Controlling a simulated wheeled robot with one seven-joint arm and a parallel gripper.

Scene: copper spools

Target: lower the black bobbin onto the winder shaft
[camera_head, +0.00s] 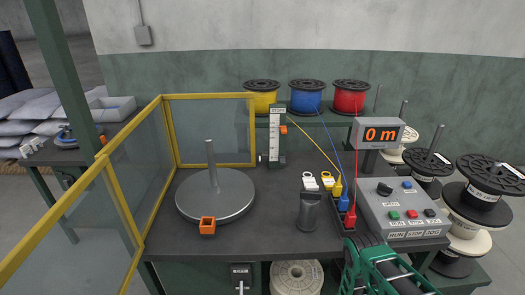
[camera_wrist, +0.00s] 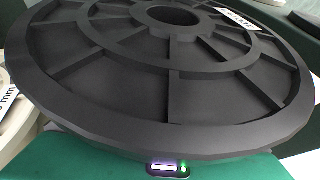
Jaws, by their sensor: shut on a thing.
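A black bobbin (camera_wrist: 190,120) fills the wrist view. Its ribbed flange faces up, its centre bore shows near the top, and a white label is at the right. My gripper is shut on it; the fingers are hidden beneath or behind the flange. In the head view my green arm enters at the bottom right, and the jaws are not visible there. The winder shaft (camera_head: 211,160) is a bare grey rod standing upright on a round grey turntable (camera_head: 215,200) at the left of the bench. The bobbin in my grip cannot be picked out surely in the head view.
A yellow guard frame (camera_head: 160,125) stands left of and behind the turntable, with an orange block (camera_head: 207,225) at its front. Stacked spools (camera_head: 480,205) stand at far right.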

